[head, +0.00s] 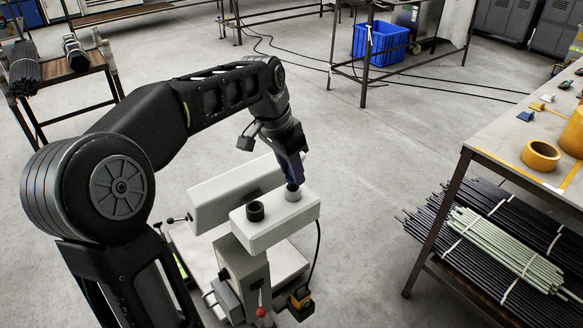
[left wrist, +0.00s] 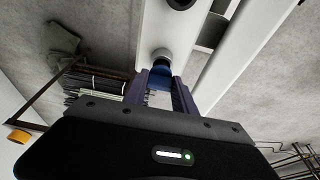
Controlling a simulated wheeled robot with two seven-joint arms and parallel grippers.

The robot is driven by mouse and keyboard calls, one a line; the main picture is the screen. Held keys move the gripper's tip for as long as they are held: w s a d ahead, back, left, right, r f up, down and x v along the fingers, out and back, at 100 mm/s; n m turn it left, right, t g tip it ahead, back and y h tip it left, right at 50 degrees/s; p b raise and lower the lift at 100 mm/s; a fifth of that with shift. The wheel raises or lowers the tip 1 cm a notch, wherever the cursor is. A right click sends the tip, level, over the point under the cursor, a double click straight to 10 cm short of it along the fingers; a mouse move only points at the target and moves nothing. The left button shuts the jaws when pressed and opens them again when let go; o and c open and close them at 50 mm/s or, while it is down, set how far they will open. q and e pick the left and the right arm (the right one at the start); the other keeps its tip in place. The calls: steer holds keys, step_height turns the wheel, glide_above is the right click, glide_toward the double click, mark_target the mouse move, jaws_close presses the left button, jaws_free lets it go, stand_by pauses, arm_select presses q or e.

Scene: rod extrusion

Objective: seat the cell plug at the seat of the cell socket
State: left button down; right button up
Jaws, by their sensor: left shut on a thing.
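My left gripper (head: 291,172) points down over the right end of a white block on top of a machine. In the left wrist view its two fingers (left wrist: 161,92) are shut on a blue piece, which I take to be the cell plug (left wrist: 161,71). A short grey cylinder (head: 292,193) stands right at the plug's far end, above the white block; it also shows in the left wrist view (left wrist: 162,54). I cannot tell whether this is the cell socket or part of the plug, or how deep the plug sits. My right gripper is out of view.
A black ring (head: 255,211) stands on the white block (head: 268,236), left of the grey cylinder. A longer pale housing (head: 220,198) lies behind it. A table (head: 500,137) with yellow rolls stands right, rods beneath.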

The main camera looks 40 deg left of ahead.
arm_select(q)
steer(key=shift+f+b, duration=0.7)
steer(key=shift+f, duration=0.3)
steer(key=c, duration=0.9)
jaws_free()
steer(key=shift+c, duration=0.2)
steer(key=v, duration=0.7)
steer(key=shift+r, duration=0.4)
steer(key=shift+s, duration=0.15)
